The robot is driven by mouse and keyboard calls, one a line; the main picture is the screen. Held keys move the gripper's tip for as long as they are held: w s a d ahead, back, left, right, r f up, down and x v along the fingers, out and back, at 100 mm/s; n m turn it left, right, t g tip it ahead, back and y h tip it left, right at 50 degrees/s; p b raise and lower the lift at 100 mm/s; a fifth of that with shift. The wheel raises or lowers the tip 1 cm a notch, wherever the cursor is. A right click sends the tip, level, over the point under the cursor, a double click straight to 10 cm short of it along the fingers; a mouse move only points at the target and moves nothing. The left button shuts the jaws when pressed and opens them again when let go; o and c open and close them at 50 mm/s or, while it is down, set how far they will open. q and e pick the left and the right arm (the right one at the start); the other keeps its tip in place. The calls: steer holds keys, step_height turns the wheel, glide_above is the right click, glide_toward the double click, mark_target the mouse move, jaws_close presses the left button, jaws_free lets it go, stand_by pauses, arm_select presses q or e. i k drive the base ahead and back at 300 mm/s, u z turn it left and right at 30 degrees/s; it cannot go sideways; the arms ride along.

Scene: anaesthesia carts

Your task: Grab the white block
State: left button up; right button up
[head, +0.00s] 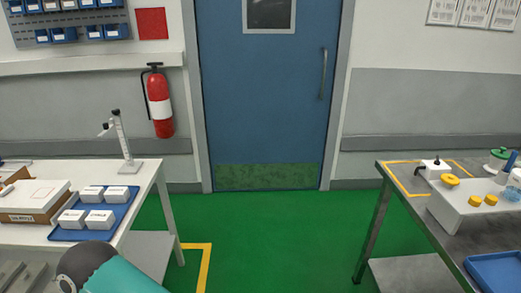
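Several small white blocks sit on a blue tray (66,235) at the right end of the left table; one white block (101,220) is at its front right, and others (91,193) are behind. On the right table a larger white block (452,211) carries yellow caps. Which one is the white block of the task I cannot tell. A rounded dark and teal part, likely my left arm, shows at the bottom left. Neither of my grippers can be made out.
The left table (148,178) also holds a white-topped box (35,197) and a small upright stand (123,145). The right table (400,172) holds a blue tray (497,270). Green floor (275,235) between the tables is clear, up to a blue door (262,100).

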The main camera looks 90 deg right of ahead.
mark_target(429, 170)
steer(key=u, duration=0.3)
steer(key=i, duration=0.6)
steer(key=z, duration=1.9)
steer(key=i, duration=0.25)
steer(key=z, duration=2.45)
steer(key=i, duration=1.8)
steer(key=u, duration=0.4)
